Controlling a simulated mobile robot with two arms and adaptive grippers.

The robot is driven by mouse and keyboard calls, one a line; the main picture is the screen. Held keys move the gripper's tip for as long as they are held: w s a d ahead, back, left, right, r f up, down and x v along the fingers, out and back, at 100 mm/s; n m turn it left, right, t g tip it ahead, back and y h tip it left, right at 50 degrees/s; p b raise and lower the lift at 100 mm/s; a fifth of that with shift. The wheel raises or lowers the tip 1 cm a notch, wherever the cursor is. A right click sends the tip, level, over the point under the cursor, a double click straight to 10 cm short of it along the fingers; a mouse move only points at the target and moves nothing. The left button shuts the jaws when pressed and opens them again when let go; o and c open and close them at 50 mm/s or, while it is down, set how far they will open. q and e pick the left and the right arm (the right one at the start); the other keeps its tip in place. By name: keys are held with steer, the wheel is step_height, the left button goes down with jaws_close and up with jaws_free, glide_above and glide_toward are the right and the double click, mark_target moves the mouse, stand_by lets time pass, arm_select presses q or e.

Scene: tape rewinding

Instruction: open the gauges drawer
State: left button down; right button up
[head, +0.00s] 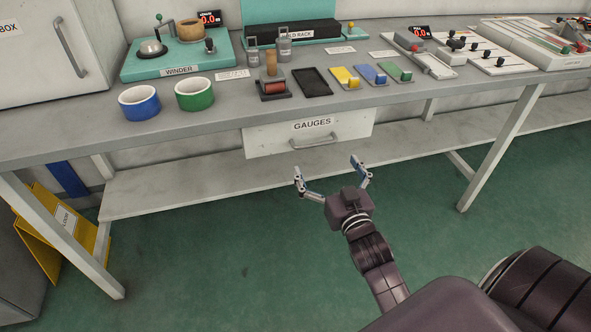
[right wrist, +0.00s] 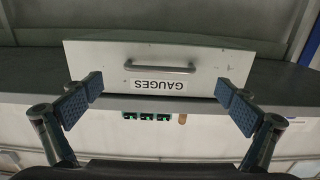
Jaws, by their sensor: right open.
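The white gauges drawer (head: 270,141) hangs under the table top near the middle of the head view. Its front bears the label GAUGES (head: 312,124) and a grey bar handle (head: 314,141). It looks closed. My right gripper (head: 328,166) is open and empty, in front of and a little below the handle. In the right wrist view the drawer front (right wrist: 110,60) appears upside down, with the handle (right wrist: 161,66) between the two spread fingers (right wrist: 162,105) and apart from them. My left gripper is not in view.
The grey table (head: 80,145) holds a winder (head: 180,58), a blue tape roll (head: 139,103), a green tape roll (head: 194,95) and several small tools. A lower shelf (head: 200,185) runs beneath. A yellow folded sign (head: 40,225) stands at the left. The green floor is clear in front.

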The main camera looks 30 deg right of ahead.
mark_target(316, 145)
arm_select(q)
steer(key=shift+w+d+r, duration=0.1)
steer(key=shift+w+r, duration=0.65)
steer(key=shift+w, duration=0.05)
arm_select(e)
steer(key=shift+r+x, duration=0.15)
steer(key=shift+x, duration=1.8)
steer(key=shift+r+x, duration=0.15)
steer(key=shift+x, duration=1.8)
steer(key=shift+c, duration=0.6)
steer(key=c, duration=1.3)
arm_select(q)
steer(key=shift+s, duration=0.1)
arm_select(e)
steer(key=shift+o, duration=0.2)
